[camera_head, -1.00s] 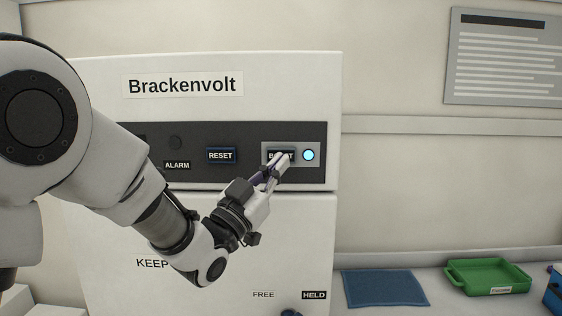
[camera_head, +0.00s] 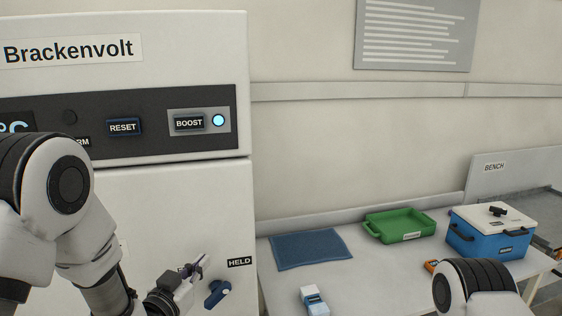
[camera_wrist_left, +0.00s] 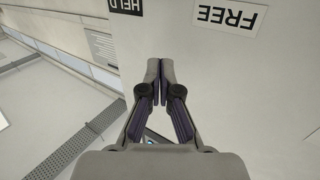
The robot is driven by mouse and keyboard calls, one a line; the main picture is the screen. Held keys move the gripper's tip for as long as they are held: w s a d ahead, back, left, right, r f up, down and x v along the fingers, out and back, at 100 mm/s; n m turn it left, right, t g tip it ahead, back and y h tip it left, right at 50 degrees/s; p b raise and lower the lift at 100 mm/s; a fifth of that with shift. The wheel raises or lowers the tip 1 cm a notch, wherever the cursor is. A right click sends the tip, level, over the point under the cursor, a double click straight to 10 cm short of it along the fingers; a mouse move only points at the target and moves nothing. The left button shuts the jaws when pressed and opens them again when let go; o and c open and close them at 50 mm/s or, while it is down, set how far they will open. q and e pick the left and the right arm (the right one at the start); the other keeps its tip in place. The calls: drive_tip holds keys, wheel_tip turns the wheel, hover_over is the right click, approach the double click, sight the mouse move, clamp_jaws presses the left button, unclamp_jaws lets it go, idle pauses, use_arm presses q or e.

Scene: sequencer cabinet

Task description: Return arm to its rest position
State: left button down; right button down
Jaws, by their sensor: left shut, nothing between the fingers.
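My left arm comes in from the left, in front of the white Brackenvolt cabinet (camera_head: 185,200). My left gripper (camera_head: 201,262) is low in front of the cabinet's lower door, left of the HELD label (camera_head: 240,262) and just above a dark blue knob (camera_head: 217,293). In the left wrist view the gripper (camera_wrist_left: 160,68) is shut and empty, its fingertips close together. The BOOST button (camera_head: 189,123) is unobstructed, with a lit pale-blue lamp (camera_head: 218,120) beside it. Part of my right arm shows at the lower right; its gripper is out of view.
Right of the cabinet is a counter (camera_head: 375,270) with a blue mat (camera_head: 311,249), a green tray (camera_head: 398,226), a small white-and-blue item (camera_head: 314,301) and a blue cooler box (camera_head: 490,235) with a white lid. The RESET button (camera_head: 123,127) is left of BOOST.

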use_arm(q)
drive_tip(key=s+a+f+n+g+y, duration=0.1)
drive_tip(key=s+f+g, duration=0.3)
drive_tip(key=f, duration=0.5)
drive_tip(key=s+a+f+n+g+y, duration=0.1)
drive_tip(key=s+f, duration=0.5)
drive_tip(key=f, duration=0.4)
drive_tip(key=s+a+f+g+y, duration=0.1)
drive_tip(key=s+f+g, duration=0.3)
drive_tip(key=f, duration=0.5)
drive_tip(key=s+a+f+n+g+y, duration=0.1)
drive_tip(key=s+f+g, duration=0.3)
drive_tip(key=s, duration=0.7)
drive_tip(key=s+a+f+n+g, duration=0.1)
drive_tip(key=s+f+g, duration=0.3)
drive_tip(key=s, duration=0.7)
drive_tip(key=shift+s+a+y, duration=0.25)
drive_tip(key=shift+a+y, duration=0.15)
drive_tip(key=shift+a, duration=0.15)
drive_tip(key=shift+w+f, duration=0.1)
